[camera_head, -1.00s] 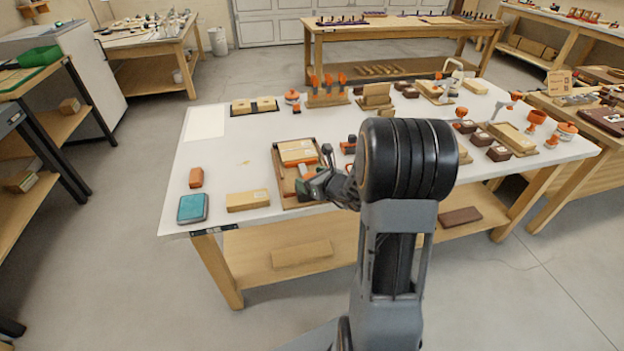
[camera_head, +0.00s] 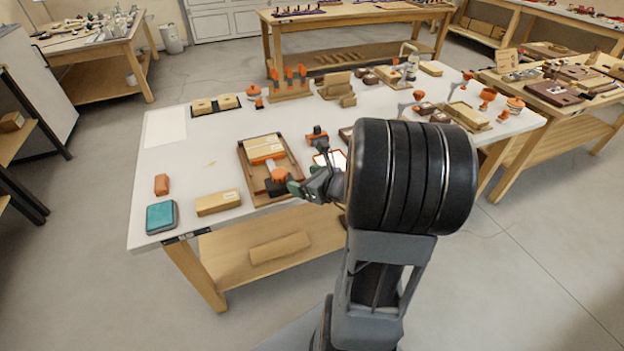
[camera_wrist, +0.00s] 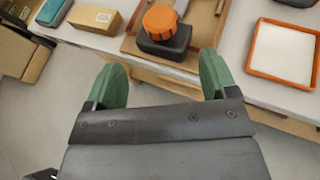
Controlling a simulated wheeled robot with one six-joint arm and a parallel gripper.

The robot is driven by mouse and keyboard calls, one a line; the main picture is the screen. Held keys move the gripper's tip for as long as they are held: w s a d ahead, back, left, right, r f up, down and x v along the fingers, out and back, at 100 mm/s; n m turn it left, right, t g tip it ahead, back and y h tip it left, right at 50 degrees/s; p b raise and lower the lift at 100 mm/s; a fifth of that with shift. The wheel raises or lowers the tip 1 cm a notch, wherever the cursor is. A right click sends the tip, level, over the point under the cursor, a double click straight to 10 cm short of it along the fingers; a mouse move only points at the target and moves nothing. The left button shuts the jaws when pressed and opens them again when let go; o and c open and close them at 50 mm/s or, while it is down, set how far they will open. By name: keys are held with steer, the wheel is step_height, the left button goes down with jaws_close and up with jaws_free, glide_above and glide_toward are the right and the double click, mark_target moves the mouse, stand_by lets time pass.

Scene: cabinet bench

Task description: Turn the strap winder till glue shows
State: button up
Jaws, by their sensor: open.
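An orange round knob on a dark block (camera_wrist: 162,24), which looks like the strap winder, sits at the front of a wooden tray (camera_wrist: 131,45). In the head view the orange knob (camera_head: 278,174) shows in the tray (camera_head: 246,166), in front of a tan box. My gripper (camera_wrist: 162,76) is open and empty; its two green fingers are spread wide, apart from the knob and on the near side of it. In the head view my gripper (camera_head: 296,187) hangs by the tray's front right corner. I cannot make out a strap or glue.
An orange-rimmed white tray (camera_wrist: 253,48) lies right of the wooden tray. A tan box (camera_head: 218,202), a teal box (camera_head: 161,217) and a small orange block (camera_head: 161,184) stand to the left. Blocks and orange-handled tools fill the back. The white tabletop (camera_head: 200,155) is partly clear at left.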

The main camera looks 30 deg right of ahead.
steer(key=shift+v, duration=1.25)
stand_by(0.8)
steer(key=s+a+n+g+y+p, duration=0.1)
steer(key=s+a+n+g, duration=0.35)
steer(key=n, duration=0.55)
steer(key=s+a+n+g+p, duration=0.25)
steer(key=a+n+g, duration=0.2)
steer(key=n, duration=0.55)
steer(key=s+a+r+n+h+p, duration=0.2)
steer(key=a+r+n+h+p, duration=0.1)
steer(key=r+n, duration=0.7)
steer(key=a+n+h, duration=0.1)
steer(key=a+n, duration=0.1)
steer(key=n, duration=0.1)
steer(key=shift+a+r+g+h, duration=0.15)
steer(key=shift+r+g+h, duration=0.15)
steer(key=shift+r, duration=0.1)
